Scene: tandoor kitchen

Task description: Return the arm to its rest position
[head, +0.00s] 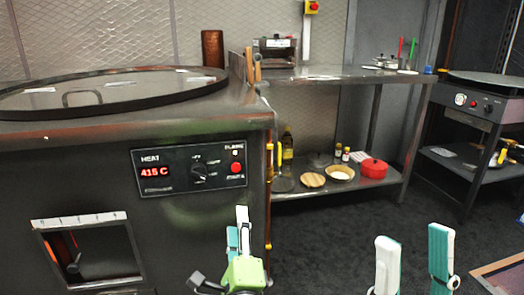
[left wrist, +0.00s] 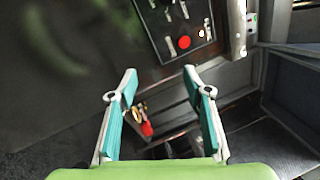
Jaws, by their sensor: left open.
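My left gripper (head: 238,222) is in the lower middle of the head view, in front of the tandoor's right front edge. It is seen nearly edge-on, with its green body below the fingers. In the left wrist view the left gripper (left wrist: 161,76) has its two teal and grey fingers well apart, with nothing between them. My right gripper (head: 413,236) is at the lower right of the head view. Its two white and teal fingers stand apart and hold nothing, above the dark floor. The rest of both arms is hidden.
The tandoor (head: 200,225) with its control panel (head: 190,167), reading 415 C, fills the left side, close to my left gripper. A steel table (head: 340,74) stands behind; its lower shelf (head: 300,192) holds a red pot (head: 373,169). The dark floor (head: 335,245) between is clear.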

